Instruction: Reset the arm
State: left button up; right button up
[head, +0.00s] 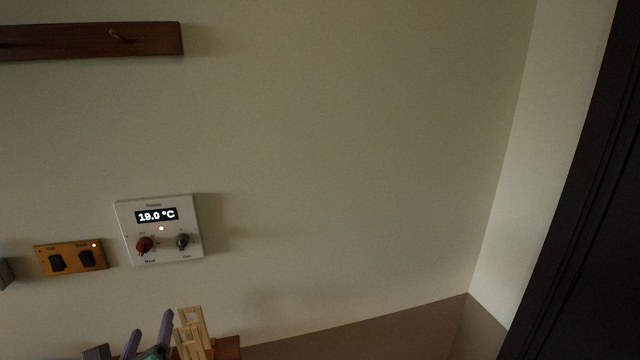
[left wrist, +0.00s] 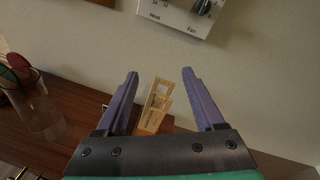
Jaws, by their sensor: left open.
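My left gripper (head: 148,338) shows at the bottom of the head view, below the wall thermostat. In the left wrist view its two purple fingers (left wrist: 159,73) are spread wide with nothing held between them. A light wooden stand-like object (left wrist: 154,106) appears beyond and between the fingers, near the edge of a dark wooden surface. It also shows in the head view (head: 191,330), just right of the gripper. My right gripper is in neither view.
A white thermostat (head: 160,230) reading 19.0 °C is on the wall, with an orange switch plate (head: 71,258) to its left. A dark wooden rail (head: 90,41) hangs above. A glass with utensils (left wrist: 32,100) stands on the brown counter (left wrist: 85,115). A dark panel (head: 590,200) is at right.

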pick_arm(q)
jog(key=s+d+f+n+g+h, duration=0.4)
jog(key=s+d+f+n+g, duration=0.25)
jog(key=f+n, duration=0.45)
jog(key=s+d+f+n+g+h, duration=0.3)
jog(key=s+d+f+n+g, duration=0.35)
jog(key=n, duration=0.75)
notch_tip(320, 180, down, 25)
jog(key=s+a+t+b, duration=0.1)
jog(key=s+a+b, duration=0.1)
jog(key=s+a+f+m+g+b, duration=0.1)
jog(key=s+a+f+b, duration=0.1)
jog(key=s+f, duration=1.5)
jog(key=shift+s+a+f+b, duration=0.35)
jog(key=shift+a+f, duration=0.15)
jog(key=shift+f, duration=0.4)
